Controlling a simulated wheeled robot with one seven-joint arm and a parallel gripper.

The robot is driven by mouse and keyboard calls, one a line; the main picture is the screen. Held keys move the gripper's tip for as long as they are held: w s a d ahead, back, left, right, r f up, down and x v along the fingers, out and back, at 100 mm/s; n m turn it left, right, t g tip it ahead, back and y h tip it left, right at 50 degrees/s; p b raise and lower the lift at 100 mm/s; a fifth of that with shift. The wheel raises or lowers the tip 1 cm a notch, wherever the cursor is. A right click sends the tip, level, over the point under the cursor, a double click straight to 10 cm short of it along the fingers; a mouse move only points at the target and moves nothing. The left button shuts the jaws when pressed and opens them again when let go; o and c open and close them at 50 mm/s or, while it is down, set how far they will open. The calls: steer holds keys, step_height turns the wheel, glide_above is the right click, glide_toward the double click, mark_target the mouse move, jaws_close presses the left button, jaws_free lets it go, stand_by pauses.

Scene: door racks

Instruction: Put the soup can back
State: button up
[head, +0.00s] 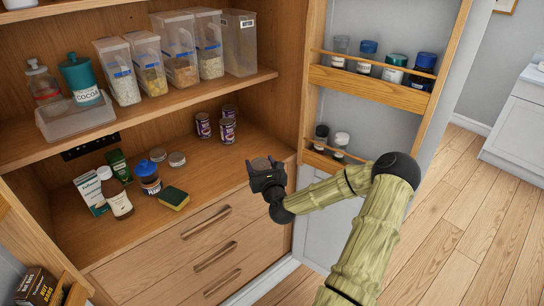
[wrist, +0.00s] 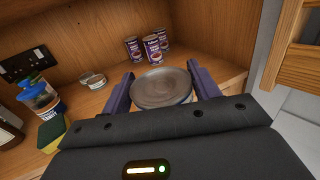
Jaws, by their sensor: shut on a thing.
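My gripper (head: 268,174) is at the front right of the lower cupboard shelf, near the open door. In the wrist view its two fingers (wrist: 165,84) are shut on the soup can (wrist: 163,88), whose round metal lid faces the camera. The can's side is mostly hidden by my gripper. Several purple-labelled cans stand at the back right of the lower shelf (head: 250,152), one of them in front (head: 227,130) and another to its left (head: 203,125). They also show beyond my fingers in the wrist view (wrist: 152,47).
The upper shelf (head: 150,118) overhangs. Shelf space before the cans is clear.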

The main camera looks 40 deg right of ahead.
steer(key=a+f+n+y, duration=0.1)
steer(key=a+f+y, duration=0.1)
steer(key=a+f, duration=0.8)
steer(key=s+a+f+n+y, duration=0.1)
steer(key=a+f+n+y, duration=0.1)
steer(key=a+f, duration=0.8)
steer(key=a+y, duration=0.1)
steer(key=a, duration=0.5)
steer(key=shift+a+n+t, duration=0.3)
steer(key=shift+a, duration=0.1)
